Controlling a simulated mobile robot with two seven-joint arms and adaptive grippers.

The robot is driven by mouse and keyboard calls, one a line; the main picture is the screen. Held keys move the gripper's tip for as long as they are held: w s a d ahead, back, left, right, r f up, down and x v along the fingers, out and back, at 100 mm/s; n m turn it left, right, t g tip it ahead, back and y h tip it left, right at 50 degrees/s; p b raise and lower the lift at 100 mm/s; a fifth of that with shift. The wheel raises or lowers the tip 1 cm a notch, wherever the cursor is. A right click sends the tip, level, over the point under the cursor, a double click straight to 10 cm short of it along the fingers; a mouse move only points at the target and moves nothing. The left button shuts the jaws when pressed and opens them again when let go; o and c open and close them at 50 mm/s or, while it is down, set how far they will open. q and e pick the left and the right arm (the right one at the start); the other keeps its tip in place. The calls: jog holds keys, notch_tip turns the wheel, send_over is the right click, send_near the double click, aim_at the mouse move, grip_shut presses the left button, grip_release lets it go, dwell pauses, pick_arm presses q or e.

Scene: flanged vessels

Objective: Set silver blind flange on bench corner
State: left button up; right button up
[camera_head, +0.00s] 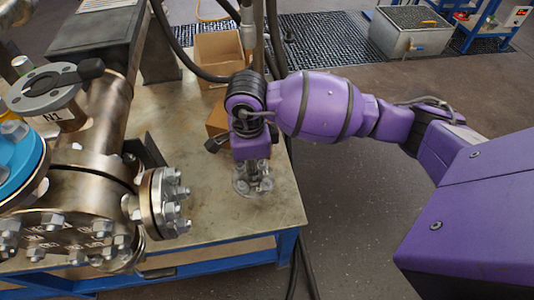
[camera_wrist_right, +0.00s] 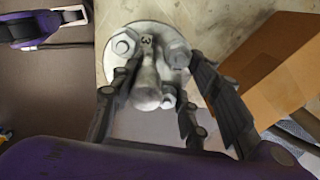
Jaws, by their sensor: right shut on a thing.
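The silver blind flange (camera_head: 252,184) is a round disc with bolts around its rim and a central knob. It is below my right gripper (camera_head: 253,166), over the front right corner of the bench (camera_head: 228,215). In the right wrist view the flange (camera_wrist_right: 172,42) faces the camera, with the right gripper's dark fingers (camera_wrist_right: 155,88) on both sides of its knob (camera_wrist_right: 147,84). The right gripper is shut on the flange. I cannot tell whether the flange's underside touches the bench top. My left gripper is not in view.
A large flanged metal vessel (camera_head: 88,195) fills the left of the bench, its bolted side flange (camera_head: 160,202) near the held flange. A cardboard box (camera_head: 218,52) stands behind. Bare bench top lies between vessel and gripper. The bench's right edge is close.

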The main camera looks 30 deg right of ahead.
jog(key=shift+f, duration=0.45)
jog(key=shift+a+f+b, duration=0.1)
jog(key=shift+f+b, duration=2.1)
jog(key=shift+f, duration=0.85)
jog(key=shift+f+b, duration=0.45)
jog(key=shift+f, duration=0.4)
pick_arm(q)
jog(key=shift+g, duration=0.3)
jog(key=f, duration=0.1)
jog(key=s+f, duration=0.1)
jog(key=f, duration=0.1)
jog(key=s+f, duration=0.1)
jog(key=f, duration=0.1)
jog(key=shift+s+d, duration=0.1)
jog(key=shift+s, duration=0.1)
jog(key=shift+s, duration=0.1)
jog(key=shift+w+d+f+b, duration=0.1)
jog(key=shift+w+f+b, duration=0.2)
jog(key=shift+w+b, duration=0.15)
pick_arm(e)
jog(key=shift+f, duration=0.5)
